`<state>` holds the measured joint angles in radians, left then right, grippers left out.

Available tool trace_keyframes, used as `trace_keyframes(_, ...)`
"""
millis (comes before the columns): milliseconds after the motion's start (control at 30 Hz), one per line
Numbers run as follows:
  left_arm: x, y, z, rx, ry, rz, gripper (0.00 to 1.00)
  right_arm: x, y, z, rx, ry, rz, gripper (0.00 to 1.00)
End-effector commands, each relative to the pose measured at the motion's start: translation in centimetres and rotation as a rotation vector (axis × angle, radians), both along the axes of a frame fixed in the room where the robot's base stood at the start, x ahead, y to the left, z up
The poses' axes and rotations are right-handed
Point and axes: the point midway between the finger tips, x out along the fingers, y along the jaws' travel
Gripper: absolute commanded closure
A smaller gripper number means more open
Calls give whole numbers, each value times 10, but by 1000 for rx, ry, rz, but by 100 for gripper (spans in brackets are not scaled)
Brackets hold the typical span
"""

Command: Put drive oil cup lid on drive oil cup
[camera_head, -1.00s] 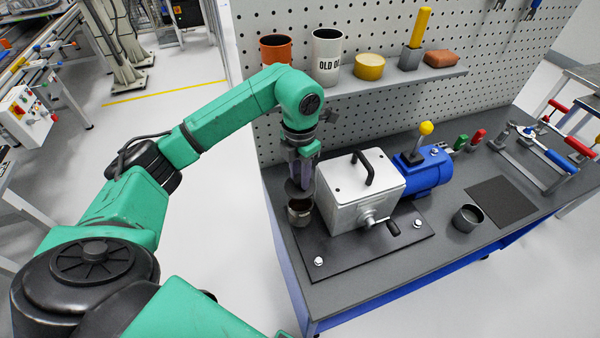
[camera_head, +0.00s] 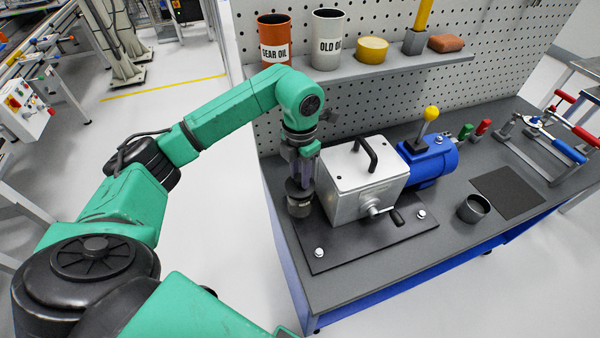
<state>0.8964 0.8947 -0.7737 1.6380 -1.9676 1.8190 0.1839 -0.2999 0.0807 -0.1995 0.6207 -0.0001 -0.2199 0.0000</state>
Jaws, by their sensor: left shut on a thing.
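The drive oil cup (camera_head: 300,209) is a small metal cup on the left side of the silver housing (camera_head: 352,195). The dark round drive oil cup lid (camera_head: 298,188) is at the cup's top, under my left gripper (camera_head: 300,176). My left gripper points down and is shut on the lid. The lid covers the cup's opening in this view; whether it is fully seated I cannot tell. My right gripper is not in view.
A dark open cup (camera_head: 473,208) stands right, near a black mat (camera_head: 508,192). A shelf (camera_head: 400,67) with cans runs behind.

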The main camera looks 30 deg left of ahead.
Motion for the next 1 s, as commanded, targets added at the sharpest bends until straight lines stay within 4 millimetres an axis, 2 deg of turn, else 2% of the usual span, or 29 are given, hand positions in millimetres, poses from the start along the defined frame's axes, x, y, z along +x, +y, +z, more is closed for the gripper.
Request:
trace_keyframes(633, 0, 0, -18, 0, 1, 1, 100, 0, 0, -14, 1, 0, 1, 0)
trace_keyframes(1000, 0, 0, -16, 0, 0, 0, 100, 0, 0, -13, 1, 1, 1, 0)
